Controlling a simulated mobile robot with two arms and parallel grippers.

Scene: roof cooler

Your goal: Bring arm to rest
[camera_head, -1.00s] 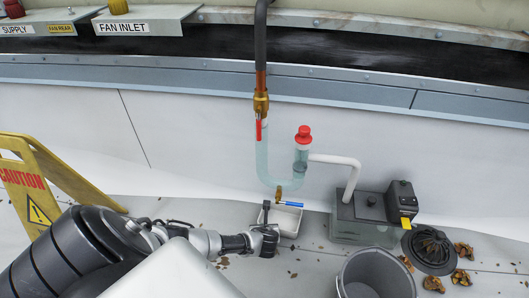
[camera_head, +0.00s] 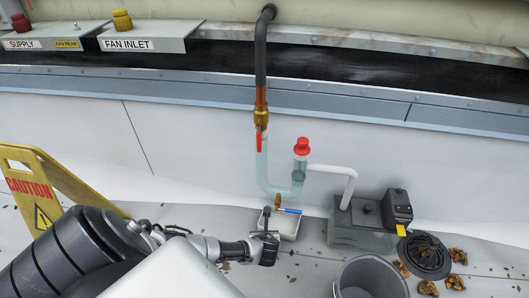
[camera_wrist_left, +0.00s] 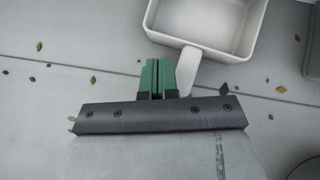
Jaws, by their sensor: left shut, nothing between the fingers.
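My left arm comes in from the lower left in the head view. Its gripper (camera_head: 267,222) is beside the blue-handled drain valve (camera_head: 288,211) under the clear trap pipe (camera_head: 266,170). In the left wrist view the two green fingers (camera_wrist_left: 159,76) are together with nothing between them. They are just in front of a white tray (camera_wrist_left: 242,48), by its short handle; I cannot tell whether they touch it. The tray also shows in the head view (camera_head: 289,228). My right gripper is not in view.
A grey pump box (camera_head: 352,233) and a grey bucket (camera_head: 371,278) stand to the right. A black round strainer (camera_head: 426,255) lies among brown leaves. A yellow caution sign (camera_head: 40,200) stands at left. A red-capped pipe (camera_head: 301,150) rises above the tray.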

